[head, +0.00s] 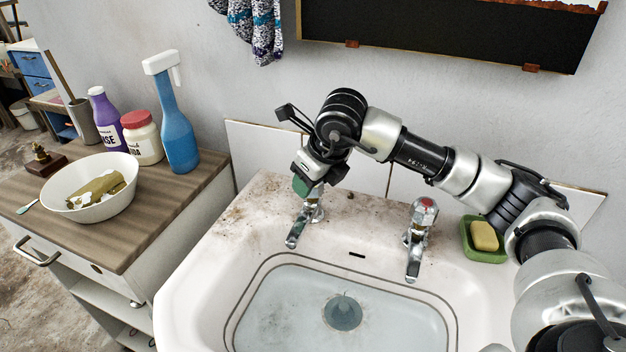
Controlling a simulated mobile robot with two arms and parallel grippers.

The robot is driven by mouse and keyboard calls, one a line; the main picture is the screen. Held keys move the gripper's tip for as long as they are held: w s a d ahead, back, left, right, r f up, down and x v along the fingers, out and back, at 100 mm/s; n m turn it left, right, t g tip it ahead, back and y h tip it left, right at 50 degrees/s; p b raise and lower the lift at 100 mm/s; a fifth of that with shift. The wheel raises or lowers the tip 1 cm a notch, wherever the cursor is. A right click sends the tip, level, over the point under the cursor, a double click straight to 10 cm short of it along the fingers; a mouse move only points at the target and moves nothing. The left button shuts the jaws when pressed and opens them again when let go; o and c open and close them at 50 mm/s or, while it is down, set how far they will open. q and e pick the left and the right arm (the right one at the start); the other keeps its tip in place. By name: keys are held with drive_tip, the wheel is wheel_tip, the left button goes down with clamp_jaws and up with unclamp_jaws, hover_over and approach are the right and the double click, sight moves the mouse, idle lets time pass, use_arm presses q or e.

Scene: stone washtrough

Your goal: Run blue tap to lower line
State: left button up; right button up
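The left tap (298,228) stands on the back ledge of the stone basin (200,290). Its head is hidden behind my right gripper (308,184), so I cannot see its colour. The gripper points down over the tap head; whether its fingers are closed on it is unclear. The right tap (416,240) has a red mark on top. Pale bluish water (290,318) appears to lie in the basin, above a round drain or plug (342,312). A dark line (440,298) runs around the basin's inner wall. No stream shows under either spout. My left gripper is out of view.
A green dish (470,252) with yellow soap (484,236) sits right of the taps. On the left cabinet (150,225) stand a white bowl (112,210), a blue spray bottle (176,125), a jar (143,145) and a purple bottle (106,118). A patterned cloth (262,30) hangs above.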

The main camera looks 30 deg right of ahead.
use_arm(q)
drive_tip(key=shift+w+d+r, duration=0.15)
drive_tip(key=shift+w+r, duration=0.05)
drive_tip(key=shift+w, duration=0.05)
use_arm(e)
drive_tip(key=shift+w+d+r, duration=0.15)
drive_tip(key=shift+r, duration=0.15)
drive_tip(key=o, duration=0.7)
drive_tip(key=shift+o, duration=1.1)
drive_tip(key=shift+f, duration=0.2)
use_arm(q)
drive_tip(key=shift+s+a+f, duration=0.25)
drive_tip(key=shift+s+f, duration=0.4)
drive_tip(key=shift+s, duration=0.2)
use_arm(e)
drive_tip(key=v, duration=1.1)
